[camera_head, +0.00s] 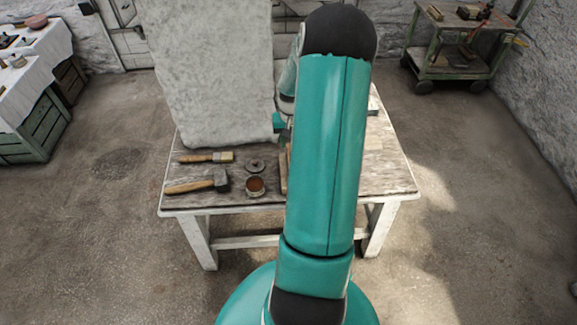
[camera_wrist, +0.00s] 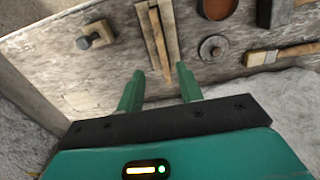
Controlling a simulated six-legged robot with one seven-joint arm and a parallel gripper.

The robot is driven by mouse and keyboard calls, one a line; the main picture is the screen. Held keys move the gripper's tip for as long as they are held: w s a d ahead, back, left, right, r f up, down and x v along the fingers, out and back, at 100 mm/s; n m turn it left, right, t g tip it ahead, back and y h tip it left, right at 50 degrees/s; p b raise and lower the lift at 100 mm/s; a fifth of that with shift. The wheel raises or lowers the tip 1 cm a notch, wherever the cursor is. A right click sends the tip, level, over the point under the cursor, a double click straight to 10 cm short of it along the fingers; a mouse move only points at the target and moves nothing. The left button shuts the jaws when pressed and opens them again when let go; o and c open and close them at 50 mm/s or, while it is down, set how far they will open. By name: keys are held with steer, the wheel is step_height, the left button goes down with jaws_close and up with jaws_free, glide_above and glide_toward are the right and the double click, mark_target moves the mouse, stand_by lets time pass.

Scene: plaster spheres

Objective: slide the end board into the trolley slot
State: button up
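My gripper (camera_wrist: 160,70) is open above the worktable, its two green fingers apart. Narrow wooden pieces (camera_wrist: 155,42) lie on the table just beyond the fingertips, their near ends reaching toward the gap; nothing is clearly gripped. I cannot tell whether one of them is the end board. In the head view, a sliver of wood (camera_head: 283,172) shows beside my arm, which hides most of that area and the gripper. A green trolley (camera_head: 448,75) with wooden shelves stands at the back right, far from the table. I cannot make out its slot.
The worktable (camera_head: 235,200) holds a brush (camera_head: 205,157), a hammer (camera_head: 197,184), a tin (camera_head: 255,187) and a round disc (camera_head: 255,165). A cloth-covered table (camera_head: 35,50) is far left. Floor at right is clear.

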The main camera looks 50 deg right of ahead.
step_height(320, 180, down, 13)
steer(key=shift+w, duration=0.15)
stand_by(0.4)
jaws_close()
